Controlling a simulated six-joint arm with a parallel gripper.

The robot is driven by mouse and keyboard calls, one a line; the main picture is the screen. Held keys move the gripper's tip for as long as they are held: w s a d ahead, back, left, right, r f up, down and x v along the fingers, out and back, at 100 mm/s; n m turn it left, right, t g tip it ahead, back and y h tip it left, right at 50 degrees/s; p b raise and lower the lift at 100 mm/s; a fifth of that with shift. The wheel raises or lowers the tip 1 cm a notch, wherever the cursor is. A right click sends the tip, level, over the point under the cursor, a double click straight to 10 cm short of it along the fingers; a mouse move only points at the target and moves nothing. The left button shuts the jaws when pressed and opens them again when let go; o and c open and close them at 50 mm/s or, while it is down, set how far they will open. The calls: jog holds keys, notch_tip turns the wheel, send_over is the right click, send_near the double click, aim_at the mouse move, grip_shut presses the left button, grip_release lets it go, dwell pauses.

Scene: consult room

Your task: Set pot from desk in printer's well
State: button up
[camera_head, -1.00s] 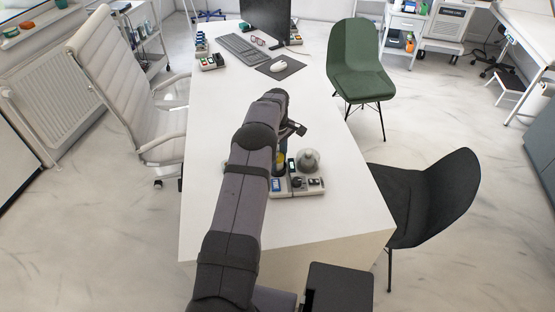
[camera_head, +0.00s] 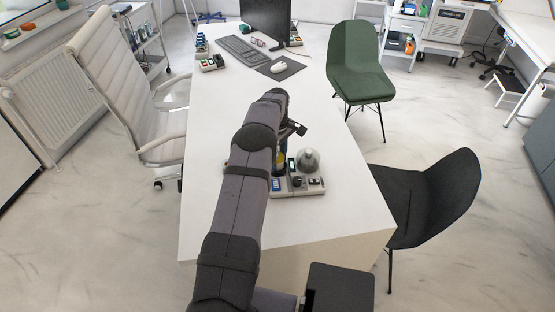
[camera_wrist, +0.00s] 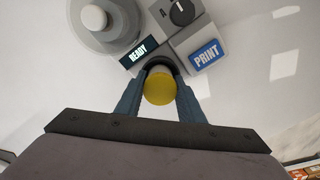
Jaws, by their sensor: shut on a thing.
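My gripper (camera_wrist: 160,101) is shut on a small pot with a round yellow top (camera_wrist: 160,88), one finger on each side of it. In the head view the pot (camera_head: 280,158) shows as a yellow patch beside my arm. The grey printer (camera_wrist: 187,38) sits on the desk, with a READY display, a dial and a blue PRINT button. A dark curved rim, which looks like the printer's well (camera_wrist: 159,61), shows right at the pot's far side. The pot is at or over this well; I cannot tell whether it rests on the bottom. My arm hides part of the printer in the head view.
A grey dome-shaped part (camera_head: 308,159) rises from the printer's back, close to the pot. The white desk (camera_head: 225,215) is bare around the printer. A keyboard (camera_head: 245,48), mouse (camera_head: 278,67) and monitor (camera_head: 265,17) stand at the far end.

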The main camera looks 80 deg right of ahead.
jog(key=o, duration=1.1)
jog(key=shift+a+f, duration=0.25)
jog(key=shift+f, duration=0.7)
jog(key=shift+w+a, duration=0.1)
jog(key=shift+r, duration=0.15)
jog(key=shift+c, duration=0.2)
jog(key=shift+r+y+p, duration=0.3)
jog(key=shift+r+p, duration=0.05)
jog(key=shift+c, duration=0.2)
jog(key=shift+o, duration=0.6)
jog(key=shift+w+d+r+p, duration=0.1)
jog(key=shift+d+r+p, duration=0.1)
jog(key=shift+r, duration=0.2)
jog(key=shift+d+r+p, duration=0.1)
jog(key=shift+r+p, duration=0.1)
jog(key=shift+r, duration=0.15)
jog(key=shift+r+p, duration=1.45)
jog(key=shift+r, duration=1.05)
jog(key=shift+s+d, duration=0.1)
jog(key=shift+s, duration=0.1)
